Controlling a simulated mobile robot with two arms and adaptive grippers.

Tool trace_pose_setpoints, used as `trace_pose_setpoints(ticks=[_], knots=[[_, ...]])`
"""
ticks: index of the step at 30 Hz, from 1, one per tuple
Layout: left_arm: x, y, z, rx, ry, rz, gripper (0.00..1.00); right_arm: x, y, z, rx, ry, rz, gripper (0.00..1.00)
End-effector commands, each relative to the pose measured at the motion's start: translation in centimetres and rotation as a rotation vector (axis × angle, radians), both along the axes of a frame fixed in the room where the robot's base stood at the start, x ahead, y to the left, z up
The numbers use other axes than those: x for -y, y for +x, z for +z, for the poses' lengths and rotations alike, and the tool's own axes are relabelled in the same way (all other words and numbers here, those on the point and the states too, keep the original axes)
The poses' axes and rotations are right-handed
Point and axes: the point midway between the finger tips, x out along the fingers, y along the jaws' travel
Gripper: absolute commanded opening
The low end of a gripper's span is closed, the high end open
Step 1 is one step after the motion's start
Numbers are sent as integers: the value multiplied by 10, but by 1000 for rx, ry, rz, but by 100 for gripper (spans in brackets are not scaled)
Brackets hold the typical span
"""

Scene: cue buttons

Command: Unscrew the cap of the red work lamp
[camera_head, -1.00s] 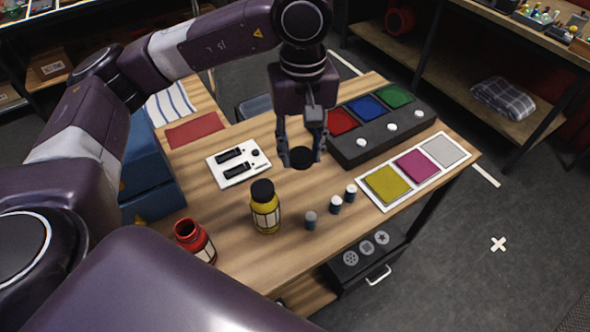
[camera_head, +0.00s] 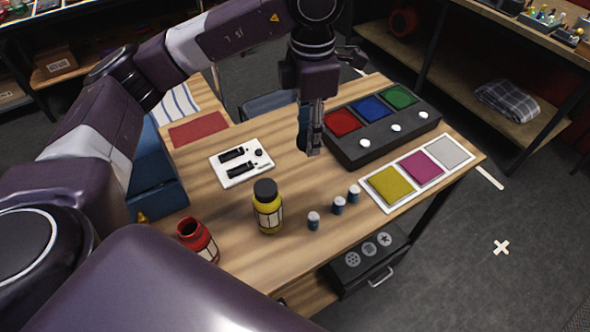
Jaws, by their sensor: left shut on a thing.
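The red bottle-shaped thing (camera_head: 197,240) with a pale label stands at the table's front left. Its top is open, with no cap on it. My left gripper (camera_head: 311,151) is above the middle of the table, left of the dark panel box, pointing down. Its fingers are seen edge-on. It is shut on a black cap, now mostly hidden by the fingers. A yellow bottle (camera_head: 268,212) with a black cap on stands upright right of the red one. My right gripper is not in view.
The dark box (camera_head: 352,150) has red, blue and green panels and white buttons. Beside it lies a white tray (camera_head: 380,207) with coloured squares. Several small cylinders (camera_head: 338,205) stand nearby. A white switch plate (camera_head: 241,178) lies left. Bare table lies around the bottles.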

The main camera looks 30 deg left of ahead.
Motion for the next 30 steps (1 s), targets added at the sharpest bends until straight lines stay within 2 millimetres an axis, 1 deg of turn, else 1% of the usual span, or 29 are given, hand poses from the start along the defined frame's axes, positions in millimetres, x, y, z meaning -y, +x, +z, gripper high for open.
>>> trace_pose_setpoints(ticks=[3,24,30], knots=[[-1,4,0,-1,-2,192,4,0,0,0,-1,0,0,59],[-11,27,2,-8,-12,1329,4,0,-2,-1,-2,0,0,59],[-13,31,3,-11,-12,1615,4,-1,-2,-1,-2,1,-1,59]])
